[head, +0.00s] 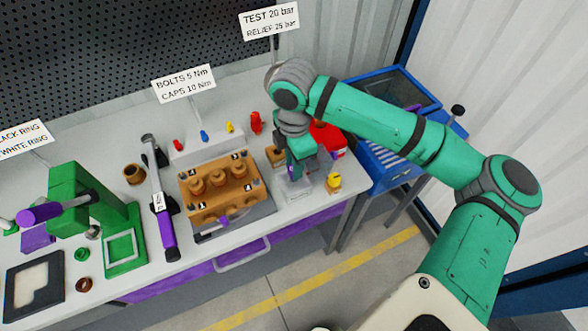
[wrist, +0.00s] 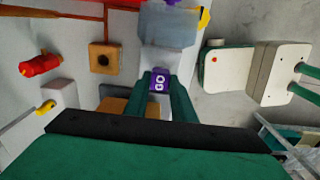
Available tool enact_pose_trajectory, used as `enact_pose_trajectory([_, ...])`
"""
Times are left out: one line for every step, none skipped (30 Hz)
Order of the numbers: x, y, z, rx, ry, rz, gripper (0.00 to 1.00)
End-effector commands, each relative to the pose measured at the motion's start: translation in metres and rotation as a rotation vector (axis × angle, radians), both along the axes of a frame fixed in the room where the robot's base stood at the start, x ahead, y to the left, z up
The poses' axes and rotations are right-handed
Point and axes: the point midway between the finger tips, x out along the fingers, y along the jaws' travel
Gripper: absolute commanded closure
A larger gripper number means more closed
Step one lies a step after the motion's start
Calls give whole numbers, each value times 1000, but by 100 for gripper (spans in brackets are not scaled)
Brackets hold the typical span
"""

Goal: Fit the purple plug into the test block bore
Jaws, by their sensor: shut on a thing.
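My gripper (head: 297,172) is at the right end of the bench, pointing down. In the wrist view its two green fingers (wrist: 160,98) are closed on the purple plug (wrist: 159,80), which has a white mark on its face. The plug is held over or just in front of a pale grey, glassy block (wrist: 168,28); I cannot tell whether they touch. That block also shows below my gripper in the head view (head: 295,192). A small brown block with a dark round bore (wrist: 103,57) stands apart to the left; it is partly hidden behind my arm in the head view (head: 274,156).
A brown pump block (head: 222,190) stands left of my gripper, with a torque wrench (head: 163,212) beyond it. A yellow piece (head: 334,182) stands close on the right near the bench edge. A red container (head: 330,138) and blue cabinet (head: 385,165) are behind.

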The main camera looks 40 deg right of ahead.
Motion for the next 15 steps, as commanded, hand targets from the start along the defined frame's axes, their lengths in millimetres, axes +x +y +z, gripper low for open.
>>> enact_pose_trajectory([2,0,-7,-1,2,0,100])
enact_pose_trajectory([1,-1,-12,-1,2,0,100])
enact_pose_trajectory([1,0,-18,-1,1,0,100])
enact_pose_trajectory([1,-1,-21,-1,2,0,100])
enact_pose_trajectory([1,0,-25,-1,2,0,100])
enact_pose_trajectory([1,0,-28,0,1,0,100])
enact_pose_trajectory([1,0,-30,0,0,0,100])
enact_pose_trajectory([1,0,-31,-1,0,0,100])
enact_pose_trajectory([1,0,-32,-1,0,0,100])
enact_pose_trajectory([1,0,-32,-1,0,0,100])
enact_pose_trajectory([1,0,-32,-1,0,0,100])
enact_pose_trajectory([1,0,-32,-1,0,0,100])
enact_pose_trajectory([1,0,-32,-1,0,0,100])
enact_pose_trajectory([1,0,-32,-1,0,0,100])
enact_pose_trajectory([1,0,-32,-1,0,0,100])
